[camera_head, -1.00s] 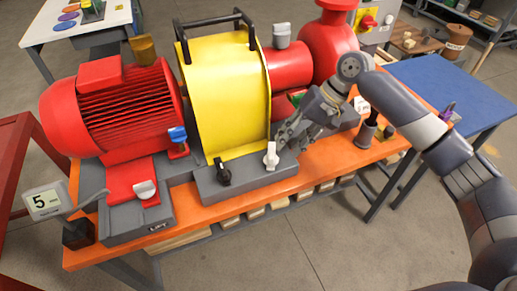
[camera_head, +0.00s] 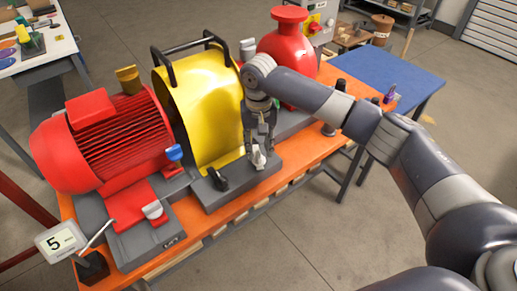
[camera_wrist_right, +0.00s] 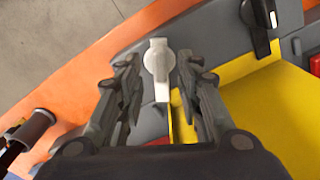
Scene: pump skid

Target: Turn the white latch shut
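The white latch (camera_head: 258,158) stands on the grey base in front of the yellow guard (camera_head: 196,110). In the right wrist view the white latch (camera_wrist_right: 158,66) is a round knob with a lever. My right gripper (camera_head: 260,150) comes down over it from above. In the right wrist view my right gripper (camera_wrist_right: 158,70) is open, with one finger on each side of the latch and visible gaps between. Whether the fingers touch it lower down is hard to tell. My left gripper is not in view.
A black latch (camera_head: 216,180) sits left of the white one on the same base. A blue-handled latch (camera_head: 174,153) is by the red motor (camera_head: 104,140). A red pump (camera_head: 290,50) stands behind my right arm. The floor in front is clear.

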